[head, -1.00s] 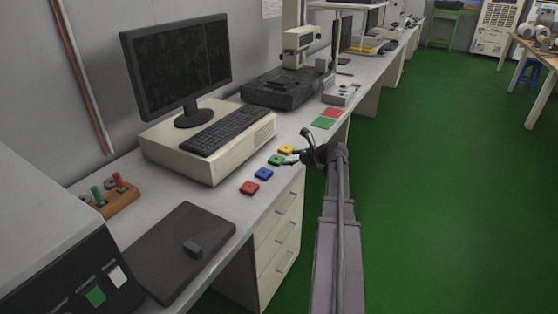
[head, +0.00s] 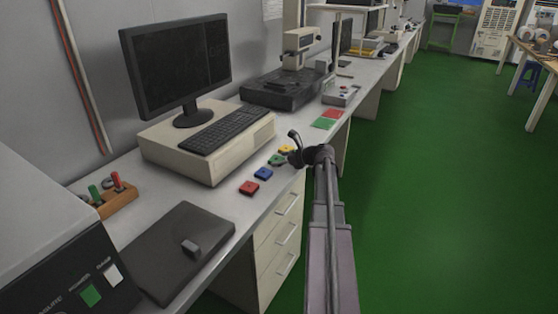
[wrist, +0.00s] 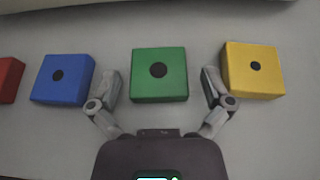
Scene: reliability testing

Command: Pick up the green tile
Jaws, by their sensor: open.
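The green tile (wrist: 160,75) is a square block with a black dot on top. It lies on the grey bench top in the wrist view, ahead of and centred between the fingers of my gripper (wrist: 162,86). The gripper is open and empty, one finger on each side near the tile's lower corners. I cannot tell how high the fingertips are above the bench.
The blue tile (wrist: 63,79) lies left of the green tile and the yellow tile (wrist: 253,70) right, close to the fingers. A red tile (head: 249,187) is beyond the blue one. A computer case (head: 225,150) with a keyboard (head: 211,131) stands behind the row.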

